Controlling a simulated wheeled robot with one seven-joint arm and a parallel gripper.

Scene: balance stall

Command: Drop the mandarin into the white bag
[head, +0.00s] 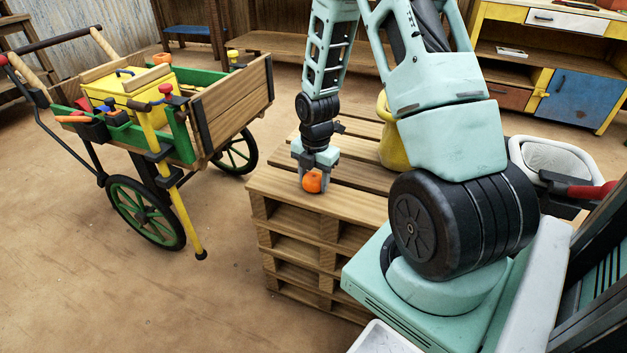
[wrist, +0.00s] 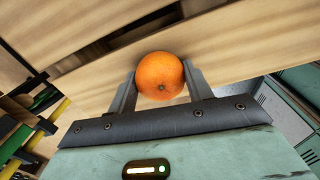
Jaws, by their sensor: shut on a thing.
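The orange mandarin (head: 312,182) is between the fingers of my gripper (head: 313,177), over the near part of the top of the wooden pallet stack (head: 270,180). In the wrist view the mandarin (wrist: 160,75) sits between both fingertips of my gripper (wrist: 162,82), touched on its left and right sides. I cannot tell whether it rests on the slats or hangs just above them. No thing shows clearly as a white bag; a white open container (head: 552,158) stands at the right, partly hidden behind my arm.
A yellow container (head: 391,140) stands on the far side of the pallets, partly behind my arm. A wooden cart (head: 232,95) with green wheels and a yellow box stands at the left. A workbench (head: 545,60) is at the back right. The floor at the front left is clear.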

